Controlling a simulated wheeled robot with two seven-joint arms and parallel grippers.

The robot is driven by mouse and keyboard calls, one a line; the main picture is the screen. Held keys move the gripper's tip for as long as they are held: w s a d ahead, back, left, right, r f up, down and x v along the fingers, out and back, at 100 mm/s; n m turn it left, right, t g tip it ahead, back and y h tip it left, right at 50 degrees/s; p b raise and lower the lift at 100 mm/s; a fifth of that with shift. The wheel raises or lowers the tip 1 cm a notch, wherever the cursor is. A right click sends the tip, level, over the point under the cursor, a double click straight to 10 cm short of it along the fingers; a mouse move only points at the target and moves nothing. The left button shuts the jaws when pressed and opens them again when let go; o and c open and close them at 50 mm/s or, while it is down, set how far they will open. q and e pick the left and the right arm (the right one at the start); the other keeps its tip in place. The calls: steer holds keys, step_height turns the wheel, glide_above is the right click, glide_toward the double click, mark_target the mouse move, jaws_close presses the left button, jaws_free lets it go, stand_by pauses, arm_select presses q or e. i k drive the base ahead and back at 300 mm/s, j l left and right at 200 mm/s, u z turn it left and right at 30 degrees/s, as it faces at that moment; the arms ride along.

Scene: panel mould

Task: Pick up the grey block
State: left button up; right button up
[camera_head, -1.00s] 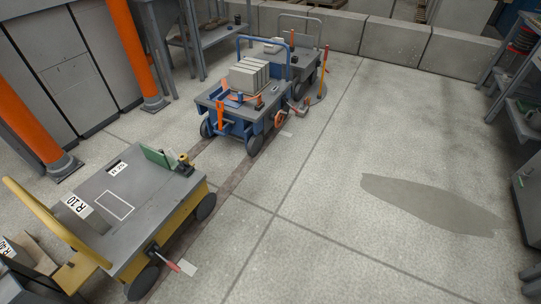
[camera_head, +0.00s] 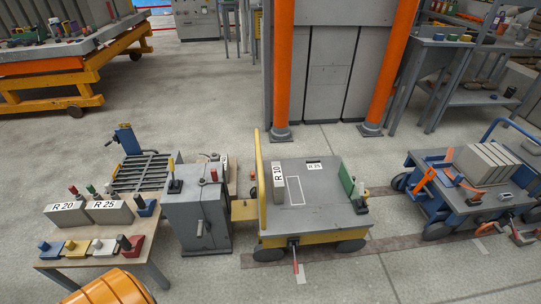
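Several grey blocks are in view, and I cannot tell which one the task names. A grey block marked R 10 (camera_head: 279,186) stands on the left part of the yellow cart's grey top (camera_head: 325,215). Grey blocks marked R 20 (camera_head: 62,217) and R 25 (camera_head: 110,214) sit side by side on a small table (camera_head: 150,254) at the left. A row of pale grey slabs (camera_head: 483,164) stands on the blue cart (camera_head: 470,203) at the right. Neither of my grippers is in view.
A grey cabinet with a crank (camera_head: 197,216) stands between the small table and the yellow cart. Small coloured tools (camera_head: 100,247) lie along the table's front. An orange rounded thing (camera_head: 108,291) is cut off at the bottom. Open floor (camera_head: 385,275) lies in front of the carts.

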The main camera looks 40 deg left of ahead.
mark_target(104, 213)
steer(key=u, duration=2.8)
